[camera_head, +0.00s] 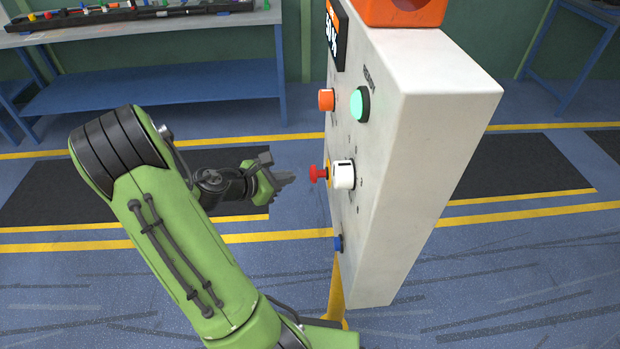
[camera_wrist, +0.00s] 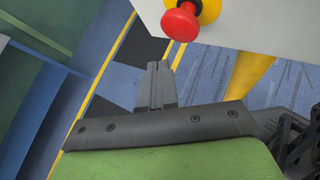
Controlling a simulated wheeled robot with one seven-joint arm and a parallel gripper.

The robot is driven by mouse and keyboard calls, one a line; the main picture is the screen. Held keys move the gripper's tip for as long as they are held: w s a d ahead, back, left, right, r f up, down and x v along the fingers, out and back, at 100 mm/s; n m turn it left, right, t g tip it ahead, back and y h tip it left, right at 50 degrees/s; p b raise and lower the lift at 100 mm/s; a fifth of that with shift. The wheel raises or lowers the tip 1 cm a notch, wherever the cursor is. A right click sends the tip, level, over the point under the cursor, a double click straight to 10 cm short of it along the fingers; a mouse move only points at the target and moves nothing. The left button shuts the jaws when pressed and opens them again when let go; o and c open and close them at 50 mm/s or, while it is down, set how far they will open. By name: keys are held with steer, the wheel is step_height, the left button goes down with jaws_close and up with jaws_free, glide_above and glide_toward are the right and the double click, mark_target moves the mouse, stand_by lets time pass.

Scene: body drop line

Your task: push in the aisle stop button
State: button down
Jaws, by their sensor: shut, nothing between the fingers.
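The red mushroom-shaped button (camera_head: 315,174) sticks out from the left face of the white control box (camera_head: 425,150), on a yellow base. In the wrist view the red button (camera_wrist: 181,23) shows at the top, with its yellow base behind it. Which button is the aisle stop cannot be read from a label here. My gripper (camera_head: 293,177) is shut and empty, a short gap to the left of the red button at about its height. In the wrist view the closed fingers (camera_wrist: 156,68) point up, below the button and apart from it.
The box also carries an orange button (camera_head: 326,100), a lit green button (camera_head: 359,104), a white knob (camera_head: 344,174) and a blue button (camera_head: 338,243). A yellow post (camera_head: 336,290) stands below. A blue-legged workbench (camera_head: 160,90) stands behind; floor around is clear.

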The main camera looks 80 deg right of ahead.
steer(key=shift+s+d+r, duration=0.1)
steer(key=shift+s+d, duration=0.1)
steer(key=shift+s, duration=0.7)
steer(key=shift+s, duration=0.1)
stand_by(1.2)
steer(key=shift+s+d+p, duration=0.1)
steer(key=shift+s+p, duration=0.2)
steer(key=shift+s+d, duration=0.15)
steer(key=shift+s, duration=0.5)
stand_by(0.8)
steer(key=shift+w+a+p, duration=0.25)
steer(key=shift+w+p, duration=0.2)
steer(key=shift+w, duration=0.6)
steer(key=shift+w+a+p, duration=0.2)
steer(key=shift+w+p, duration=0.1)
steer(key=shift+w, duration=0.55)
steer(key=shift+w+a+p, duration=0.15)
steer(key=shift+w+p, duration=0.15)
steer(key=shift+w, duration=0.5)
steer(key=shift+w+a+p, duration=0.2)
steer(key=shift+w+p, duration=0.1)
steer(key=shift+w, duration=0.55)
